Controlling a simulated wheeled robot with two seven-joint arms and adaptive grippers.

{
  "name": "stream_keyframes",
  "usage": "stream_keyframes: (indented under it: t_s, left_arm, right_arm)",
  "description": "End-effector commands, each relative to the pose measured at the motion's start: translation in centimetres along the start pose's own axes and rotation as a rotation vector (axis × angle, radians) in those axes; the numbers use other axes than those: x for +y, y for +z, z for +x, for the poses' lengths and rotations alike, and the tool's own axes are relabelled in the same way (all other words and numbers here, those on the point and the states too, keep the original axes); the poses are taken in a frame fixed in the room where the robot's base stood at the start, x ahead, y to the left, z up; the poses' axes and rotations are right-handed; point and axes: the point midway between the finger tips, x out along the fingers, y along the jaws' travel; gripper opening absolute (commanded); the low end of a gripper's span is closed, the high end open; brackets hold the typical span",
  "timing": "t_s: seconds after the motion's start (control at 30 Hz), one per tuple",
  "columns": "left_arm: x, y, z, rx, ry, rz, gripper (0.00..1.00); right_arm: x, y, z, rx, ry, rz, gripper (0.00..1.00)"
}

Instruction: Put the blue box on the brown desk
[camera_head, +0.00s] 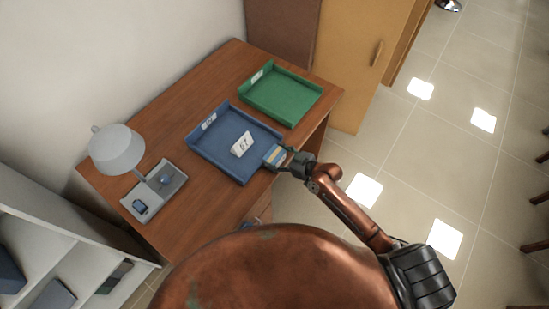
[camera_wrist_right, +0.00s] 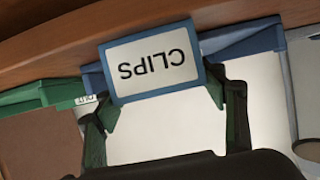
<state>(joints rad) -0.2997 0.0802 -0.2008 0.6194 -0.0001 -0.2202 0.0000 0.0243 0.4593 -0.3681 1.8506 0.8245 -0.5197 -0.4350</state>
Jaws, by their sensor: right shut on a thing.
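My right gripper (camera_head: 287,160) is shut on a small blue box (camera_head: 274,155) at the front edge of the brown desk (camera_head: 165,95). In the right wrist view the blue box (camera_wrist_right: 155,62) shows a white face reading "CLIPS", upside down, between the two dark fingers of the right gripper (camera_wrist_right: 165,98). The box is right beside the near right corner of the blue tray (camera_head: 212,162); I cannot tell whether it touches the tray or the desk top. My left gripper is not in view.
A green tray (camera_head: 262,103) lies to the right, and a grey lamp (camera_head: 117,148) with a small grey tray (camera_head: 140,213) to the left. Bare desk top shows at the back and front left. A wooden cabinet (camera_head: 358,60) stands beyond.

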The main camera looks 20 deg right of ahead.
Motion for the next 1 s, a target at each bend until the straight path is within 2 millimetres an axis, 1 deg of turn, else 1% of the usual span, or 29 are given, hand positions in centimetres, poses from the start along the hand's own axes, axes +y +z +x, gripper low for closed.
stream_keyframes:
  t_s: [0.03, 0.1, 0.13, 0.17, 0.43, 0.57, 0.67, 0.77, 0.9, 0.97, 1.0]
  left_arm:
    - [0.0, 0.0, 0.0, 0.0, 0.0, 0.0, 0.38]
    - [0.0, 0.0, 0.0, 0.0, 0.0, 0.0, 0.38]
    - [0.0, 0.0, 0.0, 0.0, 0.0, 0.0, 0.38]
    - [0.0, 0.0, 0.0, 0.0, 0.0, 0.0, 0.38]
    - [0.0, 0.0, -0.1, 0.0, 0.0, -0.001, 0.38]
    - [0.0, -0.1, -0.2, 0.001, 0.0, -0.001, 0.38]
    - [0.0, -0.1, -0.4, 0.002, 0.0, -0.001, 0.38]
    - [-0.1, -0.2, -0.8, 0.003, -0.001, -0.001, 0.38]
    - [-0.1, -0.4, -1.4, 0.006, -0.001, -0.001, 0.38]
    - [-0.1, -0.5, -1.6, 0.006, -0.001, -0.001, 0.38]
    - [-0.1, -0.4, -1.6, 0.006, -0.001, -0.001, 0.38]
  right_arm:
    - [0.0, 0.0, 0.0, 0.0, 0.0, 0.0, 0.41]
    - [0.0, 0.0, 0.0, 0.0, 0.0, 0.0, 0.37]
    - [0.0, -0.1, 0.0, 0.001, 0.0, 0.0, 0.37]
    - [0.0, -0.1, 0.0, 0.001, 0.0, 0.0, 0.33]
    - [0.0, -0.4, -0.1, 0.001, 0.0, -0.002, 0.33]
    - [0.0, -1.5, -0.6, 0.002, 0.0, -0.003, 0.33]
    - [0.0, -2.9, -1.1, 0.004, 0.0, -0.005, 0.33]
    - [-0.4, -4.0, -3.1, 0.0, 0.0, -0.004, 0.33]
    - [-1.3, -6.1, -6.8, 0.001, 0.001, -0.005, 0.33]
    - [-1.7, -6.9, -8.4, 0.001, -0.001, -0.004, 0.33]
    - [-2.1, -6.6, -9.5, -0.003, -0.001, -0.003, 0.33]
